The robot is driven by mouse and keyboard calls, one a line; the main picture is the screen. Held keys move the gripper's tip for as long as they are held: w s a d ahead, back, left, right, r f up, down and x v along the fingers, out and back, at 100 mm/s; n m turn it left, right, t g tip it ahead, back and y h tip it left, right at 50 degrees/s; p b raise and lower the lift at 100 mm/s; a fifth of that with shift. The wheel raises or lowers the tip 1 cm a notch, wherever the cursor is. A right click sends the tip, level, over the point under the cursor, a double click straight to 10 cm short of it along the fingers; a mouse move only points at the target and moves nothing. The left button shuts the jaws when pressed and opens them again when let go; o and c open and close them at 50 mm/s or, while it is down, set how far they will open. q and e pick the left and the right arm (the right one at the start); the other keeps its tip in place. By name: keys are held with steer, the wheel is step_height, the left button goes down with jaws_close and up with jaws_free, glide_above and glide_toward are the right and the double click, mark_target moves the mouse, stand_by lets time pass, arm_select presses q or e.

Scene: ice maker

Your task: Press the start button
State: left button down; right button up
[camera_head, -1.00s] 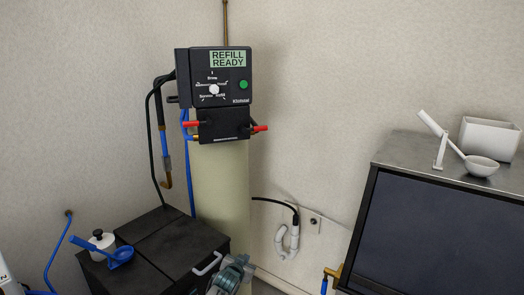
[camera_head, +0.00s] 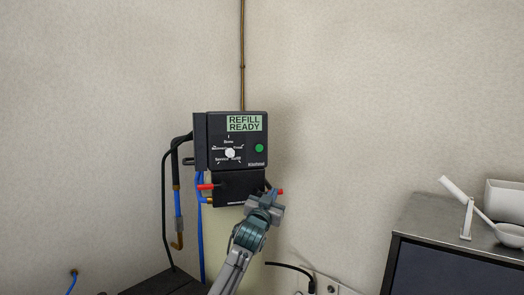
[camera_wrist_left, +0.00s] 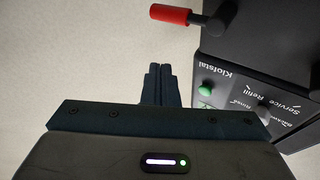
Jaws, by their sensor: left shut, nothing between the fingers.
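The green round start button (camera_head: 259,148) is on the right of the front of the black control box (camera_head: 217,135), below a display reading "REFILL READY". My left gripper (camera_head: 268,203) is shut and empty, below the button in the head view, in front of the lower black valve block (camera_head: 228,188). In the left wrist view the closed fingers (camera_wrist_left: 161,78) point past the box's side. The green button (camera_wrist_left: 206,90) shows to their right, apart from them. The box appears rotated there. My right gripper is not in view.
Red handles (camera_head: 207,187) stick out of both sides of the valve block; one red handle (camera_wrist_left: 169,14) is close ahead of the fingers in the left wrist view. Hoses (camera_head: 178,195) hang left of the box. A metal-topped machine (camera_head: 425,225) stands at right.

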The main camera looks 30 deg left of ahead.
mark_target(260, 152)
arm_select(q)
steer(key=s+r+t, duration=0.2)
steer(key=s+r, duration=0.1)
steer(key=r, duration=0.9)
steer(key=shift+s+d+r, duration=0.2)
steer(key=shift+d+r, duration=0.1)
steer(key=shift+d, duration=0.1)
steer(key=shift+w+a+p, duration=0.9)
steer(key=shift+w+a, duration=0.55)
steer(key=shift+a, duration=0.25)
steer(key=shift+w+a+p, duration=0.9)
steer(key=shift+w+a, duration=0.5)
steer(key=shift+a, duration=0.25)
steer(key=shift+w+a, duration=0.1)
steer(key=shift+w+a+p, duration=0.15)
steer(key=shift+a+p, duration=0.1)
steer(key=shift+p, duration=0.05)
